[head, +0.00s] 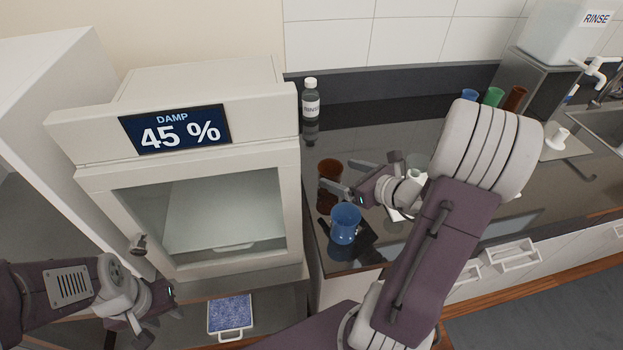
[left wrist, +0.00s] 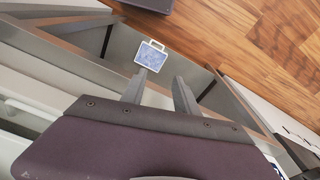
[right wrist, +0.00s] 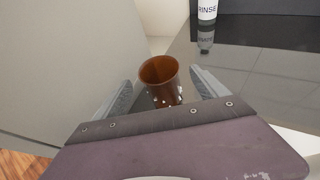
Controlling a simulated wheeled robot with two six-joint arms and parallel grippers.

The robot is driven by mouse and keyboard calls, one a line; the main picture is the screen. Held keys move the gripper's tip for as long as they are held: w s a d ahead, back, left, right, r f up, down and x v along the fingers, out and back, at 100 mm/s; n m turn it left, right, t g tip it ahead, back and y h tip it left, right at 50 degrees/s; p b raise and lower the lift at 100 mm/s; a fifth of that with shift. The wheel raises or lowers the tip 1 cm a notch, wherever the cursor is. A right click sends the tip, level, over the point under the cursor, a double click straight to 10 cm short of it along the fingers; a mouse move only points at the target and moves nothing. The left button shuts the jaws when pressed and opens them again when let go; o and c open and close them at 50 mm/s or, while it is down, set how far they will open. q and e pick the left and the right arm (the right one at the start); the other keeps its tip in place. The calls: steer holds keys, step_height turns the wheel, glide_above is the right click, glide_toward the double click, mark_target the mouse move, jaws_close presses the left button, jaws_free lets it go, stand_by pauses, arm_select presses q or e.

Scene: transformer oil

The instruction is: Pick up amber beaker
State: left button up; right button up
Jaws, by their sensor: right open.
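The amber beaker (head: 329,176) stands upright on the dark counter, just right of the white cabinet. My right gripper (head: 350,178) is open beside it, pointing towards it from the right. In the right wrist view the beaker (right wrist: 158,78) appears between the two spread fingers (right wrist: 160,88), with a gap on each side. I cannot tell how far its lower part is between them. My left gripper (head: 160,305) is low in front of the cabinet; the left wrist view shows its fingers (left wrist: 159,85) apart and empty.
A blue beaker (head: 345,224) stands close in front of the amber one. A rinse bottle (head: 311,100) is behind. The damp cabinet (head: 185,190) borders the left. Blue (head: 469,95), green (head: 493,97) and brown (head: 516,98) vessels stand at the back right. A blue-filled tray (head: 230,315) is below.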

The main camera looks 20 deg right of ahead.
mark_target(321, 167)
steer(key=shift+s+d+r, duration=0.1)
steer(key=shift+s+r, duration=0.1)
steer(key=shift+s, duration=0.4)
steer(key=x, duration=0.3)
steer(key=shift+w+f, duration=0.15)
steer(key=shift+w, duration=0.2)
steer(key=shift+w+f, duration=0.1)
steer(key=shift+w, duration=0.15)
steer(key=x, duration=0.4)
steer(key=shift+f, duration=0.1)
steer(key=shift+w+f, duration=0.1)
steer(key=shift+w, duration=0.25)
steer(key=shift+s, duration=0.2)
steer(key=c, duration=1.5)
arm_select(q)
steer(key=shift+s+d+r, duration=0.1)
steer(key=shift+s+r, duration=0.05)
steer(key=shift+s, duration=0.45)
